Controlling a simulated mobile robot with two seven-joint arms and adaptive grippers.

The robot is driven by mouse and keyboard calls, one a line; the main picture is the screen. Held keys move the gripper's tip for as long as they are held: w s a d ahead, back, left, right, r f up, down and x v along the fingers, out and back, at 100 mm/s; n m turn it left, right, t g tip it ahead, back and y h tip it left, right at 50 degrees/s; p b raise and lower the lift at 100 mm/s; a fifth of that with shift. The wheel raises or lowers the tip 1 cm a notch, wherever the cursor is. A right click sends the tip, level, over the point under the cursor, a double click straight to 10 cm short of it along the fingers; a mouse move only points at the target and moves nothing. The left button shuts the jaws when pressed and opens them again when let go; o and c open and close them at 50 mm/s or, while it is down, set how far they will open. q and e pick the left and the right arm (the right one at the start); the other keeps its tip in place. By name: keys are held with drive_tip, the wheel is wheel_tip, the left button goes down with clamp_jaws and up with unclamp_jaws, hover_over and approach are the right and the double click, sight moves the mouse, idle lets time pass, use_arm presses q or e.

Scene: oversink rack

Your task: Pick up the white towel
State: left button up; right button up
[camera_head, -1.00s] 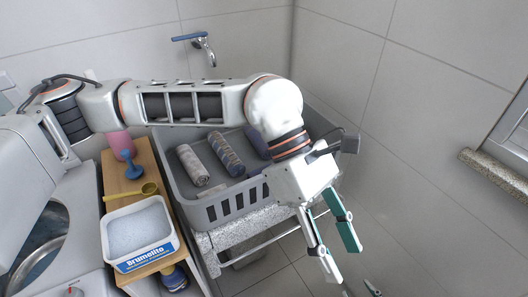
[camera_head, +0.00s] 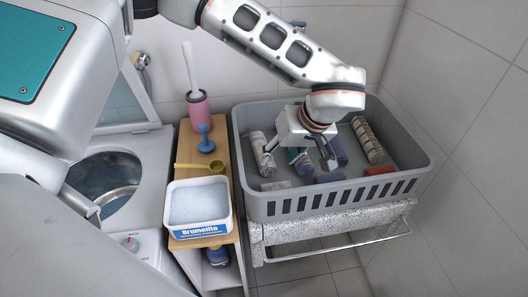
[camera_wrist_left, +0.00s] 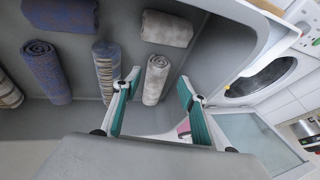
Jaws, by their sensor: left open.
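The white towel is a rolled, pale grey-white roll (camera_head: 258,150) standing out at the left end of the back row in the grey basket. It also shows in the left wrist view (camera_wrist_left: 156,82). My left gripper (camera_head: 299,158) is inside the basket, open and empty, with its fingers pointing down. In the left wrist view, the towel lies in the gap between the two green-padded fingertips (camera_wrist_left: 160,80). I cannot tell how far below the fingertips it is, and nothing shows it gripped. My right gripper is out of view.
The grey basket (camera_head: 330,200) has raised walls around several other rolls, including a striped blue roll (camera_wrist_left: 107,72) and a blue roll (camera_wrist_left: 47,70). Left of it, a wooden shelf (camera_head: 213,155) holds a white powder tub (camera_head: 198,205) and a pink brush holder (camera_head: 198,108).

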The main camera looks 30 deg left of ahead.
sight(270, 165)
use_arm(q)
drive_tip(key=x, duration=0.8)
drive_tip(key=shift+w+r, duration=0.15)
drive_tip(key=shift+w, duration=0.1)
drive_tip(key=c, duration=0.7)
